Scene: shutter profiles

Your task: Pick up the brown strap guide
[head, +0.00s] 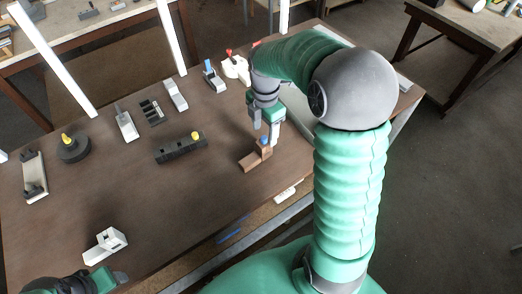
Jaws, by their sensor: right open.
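The brown strap guide (253,161) lies on the brown table right of the middle, a flat piece with a raised block at its right end. A small blue patch shows at the top of that block. My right gripper (264,134) is open, pointing down just above the raised block, with its fingers apart. I cannot tell whether a finger touches the guide. My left gripper (112,281) is partly in view at the bottom left edge, far from the guide, and its jaws cannot be made out.
A black block with a yellow knob (180,149) lies left of the guide. A white bracket (106,245) stands near my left gripper. Several grey and white parts line the table's back. A white part (287,192) lies near the front edge. The table's middle front is clear.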

